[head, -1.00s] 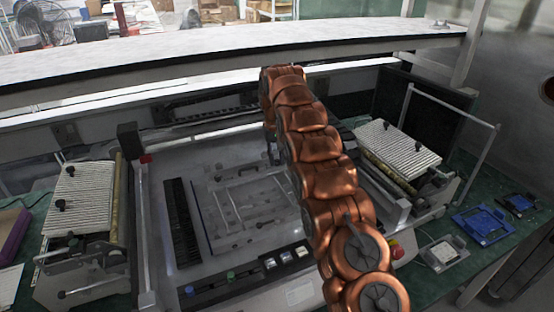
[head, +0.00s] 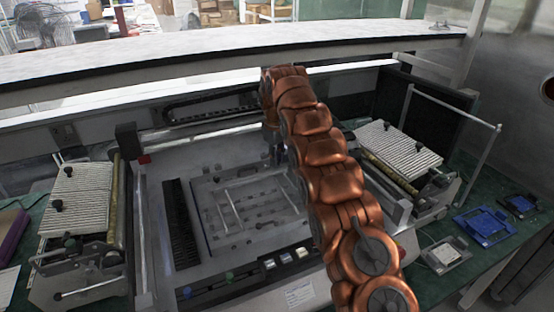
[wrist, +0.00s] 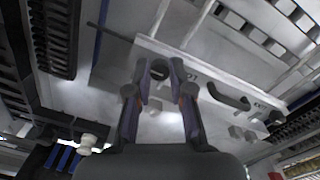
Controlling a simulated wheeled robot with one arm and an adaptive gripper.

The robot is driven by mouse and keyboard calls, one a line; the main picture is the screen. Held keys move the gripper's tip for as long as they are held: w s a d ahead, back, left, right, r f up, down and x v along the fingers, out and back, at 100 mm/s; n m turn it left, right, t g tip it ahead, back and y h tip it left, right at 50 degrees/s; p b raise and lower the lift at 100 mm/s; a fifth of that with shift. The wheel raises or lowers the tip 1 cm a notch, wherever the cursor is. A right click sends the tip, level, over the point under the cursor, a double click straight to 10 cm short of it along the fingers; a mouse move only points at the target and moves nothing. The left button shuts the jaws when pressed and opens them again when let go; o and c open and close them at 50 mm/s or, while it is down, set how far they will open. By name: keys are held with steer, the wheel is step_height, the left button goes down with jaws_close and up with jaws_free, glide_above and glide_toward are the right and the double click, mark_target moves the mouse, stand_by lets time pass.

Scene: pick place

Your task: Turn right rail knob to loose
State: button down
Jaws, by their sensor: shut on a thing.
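My gripper (wrist: 164,84) reaches into the wrist view from below. Its two fingers are closed on a small dark knob (wrist: 161,68), with one finger on each side of it. The knob sits on a pale plate (wrist: 128,72) with printed dark letters beside it. The fingers hide part of the knob, and I cannot read its turn position. In the head view, my gripper (head: 274,148) is small and partly hidden by my copper arm, over the back right of the central machine bed (head: 205,160). The knob cannot be made out there.
A dark curved handle (wrist: 229,96) is right of the fingers in the wrist view. Ribbed units stand on the left (head: 85,200) and right (head: 398,145) of the machine. A long white beam (head: 200,55) crosses behind. Blue fixtures (head: 484,224) lie on the green bench at right.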

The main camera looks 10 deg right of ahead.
stand_by(0.5)
steer(key=c, duration=1)
jaws_free()
